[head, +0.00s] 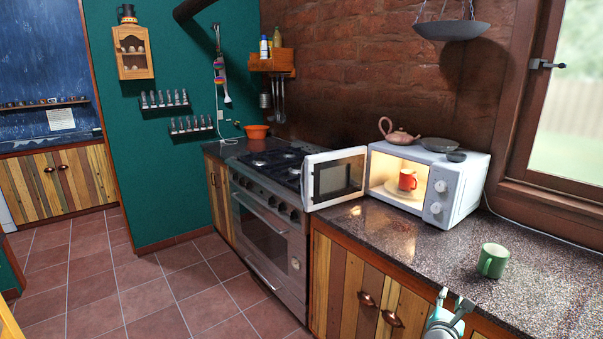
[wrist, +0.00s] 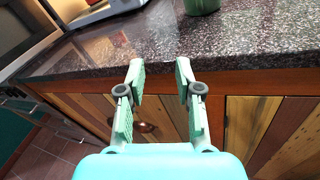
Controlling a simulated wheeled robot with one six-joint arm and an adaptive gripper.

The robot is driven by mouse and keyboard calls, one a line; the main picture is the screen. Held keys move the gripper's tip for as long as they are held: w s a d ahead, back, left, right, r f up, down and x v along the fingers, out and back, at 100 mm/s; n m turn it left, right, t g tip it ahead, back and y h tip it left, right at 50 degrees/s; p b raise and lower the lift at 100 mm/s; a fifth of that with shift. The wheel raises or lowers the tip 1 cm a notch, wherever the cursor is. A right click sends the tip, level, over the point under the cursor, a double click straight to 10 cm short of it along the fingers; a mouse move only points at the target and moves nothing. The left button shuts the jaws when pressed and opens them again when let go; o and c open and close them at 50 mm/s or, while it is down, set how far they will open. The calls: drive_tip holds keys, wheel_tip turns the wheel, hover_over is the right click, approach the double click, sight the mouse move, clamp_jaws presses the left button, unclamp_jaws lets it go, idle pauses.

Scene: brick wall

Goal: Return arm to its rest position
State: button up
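My gripper (wrist: 160,75) is open and empty in the wrist view, its two green fingers apart, in front of the counter's edge and the wooden cabinet doors. In the head view my gripper (head: 452,304) shows at the bottom, by the front edge of the counter (head: 390,245). A green mug (head: 493,260) stands on the counter to the right of my gripper; its lower part also shows at the top of the wrist view (wrist: 200,5).
A white microwave (head: 455,190) stands on the counter with its door (head: 335,177) open and a red mug (head: 407,180) inside. A teapot (head: 398,132) and dishes sit on top. A stove (head: 265,215) is to the left. The tiled floor (head: 150,290) is clear.

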drive_tip(key=s+a+f+m+y, duration=0.25)
drive_tip(key=s+a+f, duration=0.25)
drive_tip(key=s+f, duration=0.25)
drive_tip(key=s+a+f+m+y, duration=0.2)
drive_tip(key=s+a+f+m, duration=0.15)
drive_tip(key=s+f, duration=0.35)
drive_tip(key=s+a+f+m+y, duration=0.15)
drive_tip(key=s+a, duration=0.25)
drive_tip(key=s, duration=0.4)
drive_tip(key=s+a+f+m+y, duration=0.1)
drive_tip(key=s+a+f+m, duration=0.15)
drive_tip(key=s, duration=0.65)
drive_tip(key=s+a+r+m+y, duration=0.1)
drive_tip(key=s+a+r+m, duration=0.2)
drive_tip(key=s, duration=0.5)
drive_tip(key=s+a+r+m+y, duration=0.1)
drive_tip(key=s+a+r+m, duration=0.1)
drive_tip(key=s+m, duration=0.5)
drive_tip(key=s+a+r+m, duration=0.1)
drive_tip(key=s+r+m, duration=0.5)
drive_tip(key=s+r, duration=0.3)
drive_tip(key=shift+s+a+y, duration=0.2)
drive_tip(key=shift+s+y, duration=0.2)
drive_tip(key=shift+s, duration=1.6)
drive_tip(key=shift+o, duration=0.3)
